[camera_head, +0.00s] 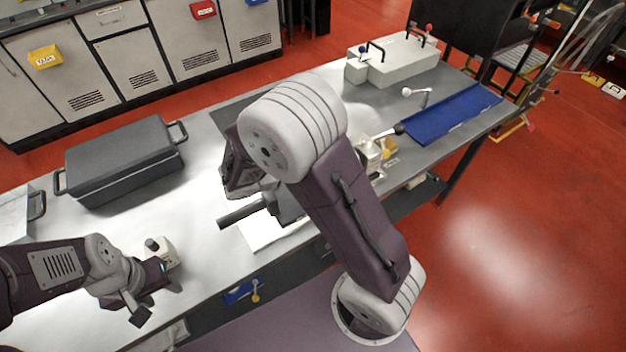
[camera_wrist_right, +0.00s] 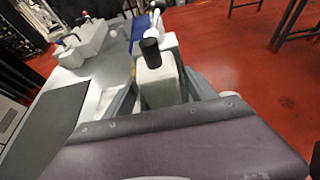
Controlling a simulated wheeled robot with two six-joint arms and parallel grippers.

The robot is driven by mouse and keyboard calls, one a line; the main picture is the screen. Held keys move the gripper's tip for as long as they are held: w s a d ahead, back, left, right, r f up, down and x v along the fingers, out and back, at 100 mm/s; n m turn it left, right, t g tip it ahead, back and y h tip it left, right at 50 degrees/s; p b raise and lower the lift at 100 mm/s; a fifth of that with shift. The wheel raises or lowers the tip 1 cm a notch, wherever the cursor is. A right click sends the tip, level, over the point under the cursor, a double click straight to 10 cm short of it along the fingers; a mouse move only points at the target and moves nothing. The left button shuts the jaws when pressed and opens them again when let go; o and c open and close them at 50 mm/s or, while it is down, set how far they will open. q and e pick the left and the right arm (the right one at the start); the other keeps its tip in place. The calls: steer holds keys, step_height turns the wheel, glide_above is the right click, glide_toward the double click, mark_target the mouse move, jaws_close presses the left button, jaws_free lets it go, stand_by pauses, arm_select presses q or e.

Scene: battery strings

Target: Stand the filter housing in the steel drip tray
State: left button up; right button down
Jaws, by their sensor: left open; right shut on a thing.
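My right gripper (camera_wrist_right: 163,92) is shut on a pale grey block with an upright black cylindrical cap, which I take for the filter housing (camera_wrist_right: 156,82). In the head view my right arm hides this block. A flat bright patch (camera_head: 268,236) on the bench below my right gripper may be the steel drip tray; its rim is not clear. My left gripper (camera_head: 150,291) is open and empty at the lower left, close to a small whitish unit with a dark knob (camera_head: 161,250). I cannot tell whether they touch.
A dark grey lidded case (camera_head: 122,160) stands on the bench at left. A blue tray (camera_head: 455,112) and a pale box with black handles (camera_head: 400,60) are at the right end. A small white box (camera_head: 368,155) is partly behind my right arm.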

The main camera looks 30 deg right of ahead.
arm_select(q)
steer(key=shift+a+f, duration=0.4)
steer(key=shift+f, duration=0.1)
arm_select(e)
steer(key=shift+w+a+f, duration=0.1)
steer(key=shift+w+a, duration=0.05)
steer(key=shift+a, duration=0.65)
arm_select(q)
steer(key=shift+d+f+b, duration=0.15)
steer(key=shift+f+b, duration=0.15)
steer(key=shift+b, duration=0.25)
steer(key=shift+f, duration=0.15)
arm_select(e)
steer(key=shift+w+d+f, duration=0.2)
steer(key=shift+w+f, duration=1.65)
steer(key=shift+w, duration=0.1)
steer(key=shift+w+d+f, duration=0.25)
steer(key=shift+w+f, duration=1.65)
steer(key=shift+w, duration=0.1)
steer(key=shift+w+d+f, duration=0.2)
steer(key=shift+w+f, duration=1.65)
steer(key=shift+w, duration=0.1)
arm_select(q)
steer(key=shift+f, duration=0.1)
arm_select(e)
steer(key=shift+s+f, duration=0.1)
steer(key=shift+c, duration=1.4)
jaws_free()
